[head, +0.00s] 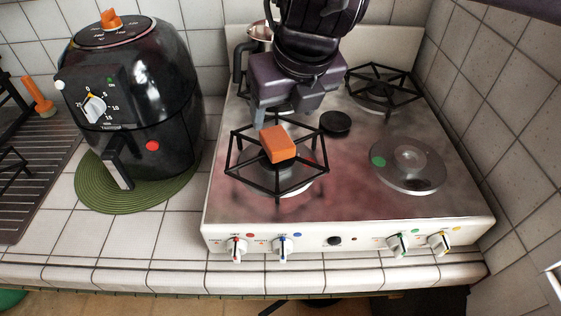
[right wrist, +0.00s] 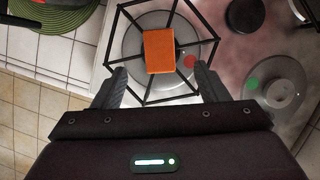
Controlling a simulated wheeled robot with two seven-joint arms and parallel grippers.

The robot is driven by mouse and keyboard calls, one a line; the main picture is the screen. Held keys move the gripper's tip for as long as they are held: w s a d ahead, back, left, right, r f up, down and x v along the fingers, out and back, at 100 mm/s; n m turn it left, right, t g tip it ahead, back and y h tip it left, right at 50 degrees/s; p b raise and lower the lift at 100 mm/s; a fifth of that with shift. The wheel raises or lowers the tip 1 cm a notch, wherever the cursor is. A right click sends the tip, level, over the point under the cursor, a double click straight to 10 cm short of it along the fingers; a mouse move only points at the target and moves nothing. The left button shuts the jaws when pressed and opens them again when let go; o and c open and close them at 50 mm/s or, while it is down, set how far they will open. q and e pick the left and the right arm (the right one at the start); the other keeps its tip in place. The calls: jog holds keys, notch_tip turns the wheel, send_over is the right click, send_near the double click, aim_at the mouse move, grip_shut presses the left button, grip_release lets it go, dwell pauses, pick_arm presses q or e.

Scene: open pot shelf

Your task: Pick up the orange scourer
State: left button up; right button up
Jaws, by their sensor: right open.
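The orange scourer (head: 278,145) is a small block lying on the black grate (head: 256,185) of the front left burner on the stove. In the right wrist view the scourer (right wrist: 158,51) lies ahead of the two fingers, roughly centred between them. My right gripper (right wrist: 162,78) is open and empty, its fingertips apart on either side of the near end of the scourer and not touching it. In the head view my right gripper (head: 278,110) hangs behind and above the scourer, its fingers partly hidden. My left gripper is not in view.
A black air fryer (head: 165,95) stands on a green mat (head: 110,195) left of the stove. A pot (head: 258,38) stands behind my arm. A bare burner plate (head: 408,175) is at right, a grate (head: 383,88) behind it. Knobs (head: 283,249) line the front edge. Tiled wall at right.

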aim_at(277, 137)
jog(key=shift+a+f, duration=0.1)
jog(key=shift+f, duration=0.5)
jog(key=p+x, duration=0.1)
jog(key=x, duration=0.5)
jog(key=shift+w+f+p, duration=0.1)
jog(key=shift+w+p, duration=0.05)
jog(key=shift+p, duration=0.2)
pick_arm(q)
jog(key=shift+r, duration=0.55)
pick_arm(e)
jog(key=shift+w+f, duration=0.2)
jog(key=shift+f, duration=0.15)
jog(key=shift+c, duration=0.5)
jog(key=c, duration=1)
